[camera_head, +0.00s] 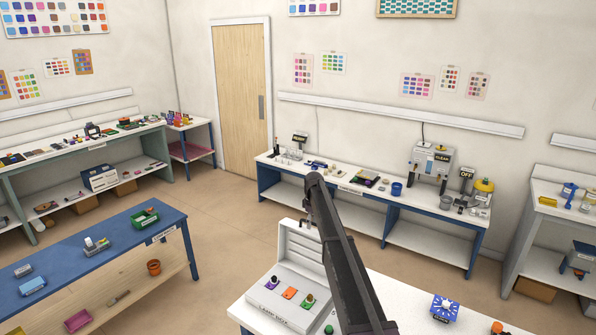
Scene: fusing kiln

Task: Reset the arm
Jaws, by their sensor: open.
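My arm (346,258) rises from the bottom edge in the head view and bends at its top, in front of the wall bench. Behind and left of the arm, a white kiln-like box (268,299) with a raised lid (299,247) stands on the near white table. Its front has a label, and small orange, purple and green pieces lie in it.
A blue dial unit (445,308) stands on the near white table (400,292), right of my arm. A blue-topped table (70,247) is at left. A long bench (415,202) with tools and machines lines the back wall. Open floor (222,235) lies between them, before a wooden door (242,100).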

